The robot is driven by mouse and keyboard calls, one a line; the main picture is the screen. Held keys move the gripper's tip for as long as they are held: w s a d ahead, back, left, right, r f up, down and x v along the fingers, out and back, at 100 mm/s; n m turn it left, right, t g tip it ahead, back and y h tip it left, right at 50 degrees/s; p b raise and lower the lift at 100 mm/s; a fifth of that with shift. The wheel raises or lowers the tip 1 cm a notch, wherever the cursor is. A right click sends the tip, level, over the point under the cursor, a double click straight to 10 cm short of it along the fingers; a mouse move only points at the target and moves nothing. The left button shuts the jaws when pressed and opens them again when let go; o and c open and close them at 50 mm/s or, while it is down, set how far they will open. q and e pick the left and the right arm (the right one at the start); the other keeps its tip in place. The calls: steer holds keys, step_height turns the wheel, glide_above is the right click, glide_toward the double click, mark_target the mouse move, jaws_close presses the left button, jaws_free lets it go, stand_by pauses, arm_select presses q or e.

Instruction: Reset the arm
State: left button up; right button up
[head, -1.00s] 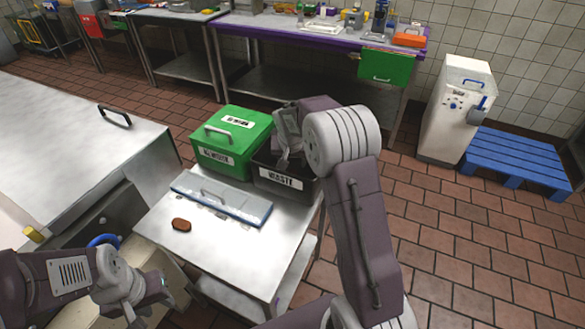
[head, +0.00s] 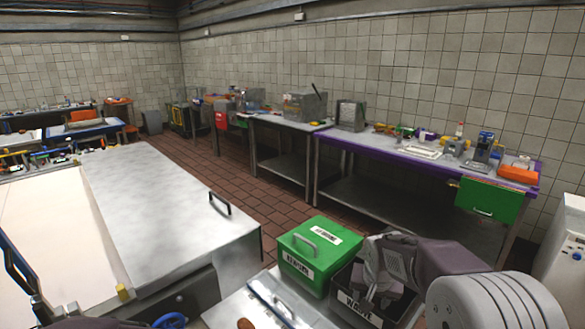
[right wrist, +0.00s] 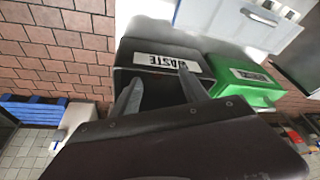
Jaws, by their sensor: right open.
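My right gripper (right wrist: 160,95) is open and empty. In the right wrist view its two fingers are spread in front of the black waste bin (right wrist: 158,61). In the head view the right arm comes in from the lower right, and the gripper is over or beside the black waste bin (head: 352,308). The exact height above the bin cannot be told. My left gripper is outside the head view.
A green lidded bin (head: 318,252) stands left of the waste bin on a small metal table (head: 232,312). A brown patty (head: 245,323) shows at the bottom edge. A large metal counter (head: 165,205) lies left. A purple-edged workbench (head: 400,160) stands behind. Brick floor lies between.

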steer(key=s+a+f+n+g, duration=0.1)
steer(key=s+a+f+n, duration=0.1)
steer(key=s, duration=0.7)
steer(key=s+a+f+n+g+y, duration=0.1)
steer(key=s+f, duration=0.3)
steer(key=s, duration=0.6)
steer(key=shift+s+a+f+n+g+p, duration=0.3)
steer(key=shift+a+f+n+g+p, duration=0.1)
steer(key=shift+a+n, duration=0.2)
